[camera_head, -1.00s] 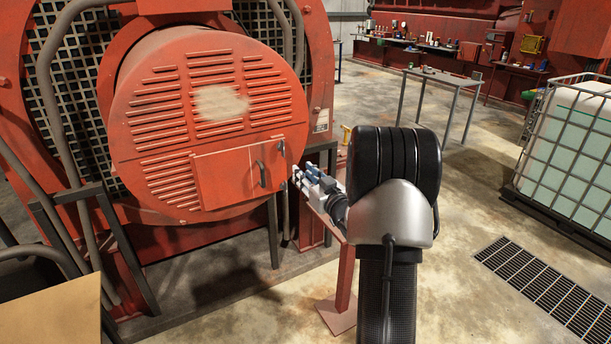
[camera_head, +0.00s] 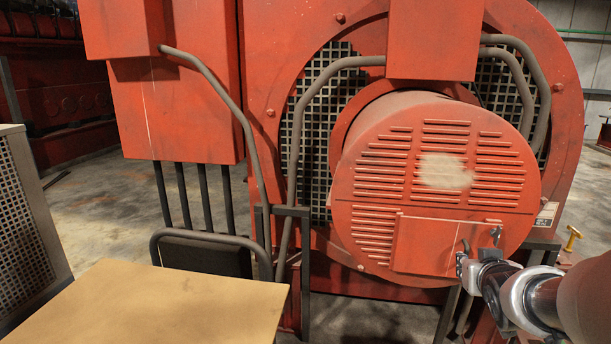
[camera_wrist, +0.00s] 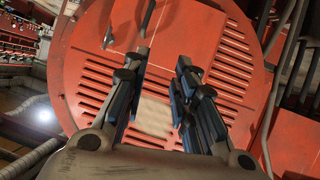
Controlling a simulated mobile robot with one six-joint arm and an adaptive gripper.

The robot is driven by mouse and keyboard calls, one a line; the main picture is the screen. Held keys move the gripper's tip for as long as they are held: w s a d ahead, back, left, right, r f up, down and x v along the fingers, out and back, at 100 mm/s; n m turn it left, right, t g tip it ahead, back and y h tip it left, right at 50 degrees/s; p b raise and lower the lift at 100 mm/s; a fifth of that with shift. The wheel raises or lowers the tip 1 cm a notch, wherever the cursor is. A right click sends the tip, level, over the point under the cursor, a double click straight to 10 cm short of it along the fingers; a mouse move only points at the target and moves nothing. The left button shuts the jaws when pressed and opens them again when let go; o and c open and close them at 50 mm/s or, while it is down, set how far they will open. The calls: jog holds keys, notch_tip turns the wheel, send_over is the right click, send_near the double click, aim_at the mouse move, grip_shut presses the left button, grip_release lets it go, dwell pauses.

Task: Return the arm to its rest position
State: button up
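My gripper (camera_head: 462,264) is at the lower right of the head view, in front of the lower right part of a round red slatted housing (camera_head: 400,180). In the wrist view my gripper (camera_wrist: 161,58) is open, with its two fingers apart and nothing between them. Past the fingers are the slats and pale worn patch of the housing (camera_wrist: 230,60). A rectangular hatch panel (camera_head: 425,245) with dark handles lies flat on the housing face. My arm comes in from the right edge. I cannot tell the exact gap between the fingertips and the housing.
A tan tabletop (camera_head: 150,305) is at the front left. A grey perforated cabinet (camera_head: 25,225) stands at the left edge. A red box (camera_head: 175,110) with grey conduits is behind the table. Bare concrete floor (camera_head: 115,205) shows between them.

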jog(key=s+a+f+n+g+y, duration=0.1)
jog(key=s+a+f+g+y, duration=0.1)
jog(key=s+a, duration=0.9)
jog(key=s+a+f+n+g+y, duration=0.1)
jog(key=s+a+g, duration=0.4)
jog(key=s+a, duration=0.7)
jog(key=s+f+y, duration=0.1)
jog(key=s, duration=0.5)
jog(key=shift+f+n+y, duration=0.3)
jog(key=shift+n+y, duration=0.1)
